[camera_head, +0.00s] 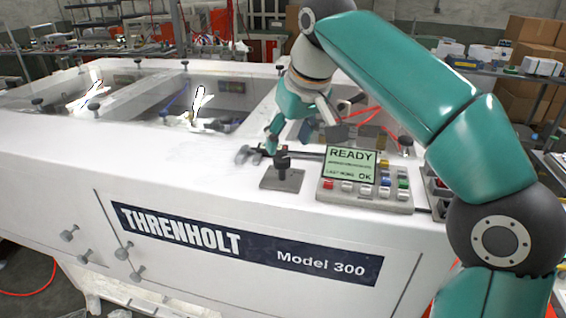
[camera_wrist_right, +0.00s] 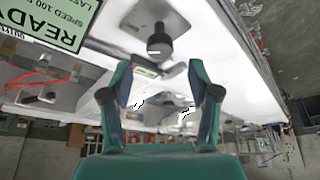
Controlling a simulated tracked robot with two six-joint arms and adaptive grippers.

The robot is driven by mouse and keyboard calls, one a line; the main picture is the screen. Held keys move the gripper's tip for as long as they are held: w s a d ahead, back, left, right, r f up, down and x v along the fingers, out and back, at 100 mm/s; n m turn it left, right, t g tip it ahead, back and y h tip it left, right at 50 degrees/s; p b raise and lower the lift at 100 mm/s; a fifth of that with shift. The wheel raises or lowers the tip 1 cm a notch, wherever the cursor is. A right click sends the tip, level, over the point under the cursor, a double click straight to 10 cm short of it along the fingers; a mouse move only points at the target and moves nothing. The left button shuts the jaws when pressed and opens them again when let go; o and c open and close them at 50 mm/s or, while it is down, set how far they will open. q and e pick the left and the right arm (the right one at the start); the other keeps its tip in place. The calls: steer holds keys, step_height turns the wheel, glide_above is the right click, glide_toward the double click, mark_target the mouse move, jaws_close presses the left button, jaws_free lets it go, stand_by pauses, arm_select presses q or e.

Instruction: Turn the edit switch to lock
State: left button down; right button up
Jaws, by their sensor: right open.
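A black knob (camera_head: 283,163) on a short stem stands upright on a grey plate (camera_head: 290,180) on the white machine's top, left of the control panel. It also shows in the right wrist view (camera_wrist_right: 158,44), upside down, beyond the fingertips. I cannot read any edit or lock marking on it. My right gripper (camera_head: 269,146) is just behind the knob, low over the machine top, and partly hidden by its own arm. In the wrist view its fingers (camera_wrist_right: 158,72) are spread, with nothing held between them. My left gripper is not in view.
The control panel (camera_head: 344,192) has a green READY display (camera_head: 351,165) and several coloured buttons, close right of the knob. A dark bar and small grey fittings lie near the gripper.

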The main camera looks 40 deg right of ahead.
mark_target(282, 159)
steer(key=shift+b+x, duration=0.3)
steer(key=shift+x, duration=2.4)
steer(key=c, duration=1.1)
steer(key=shift+c, duration=0.2)
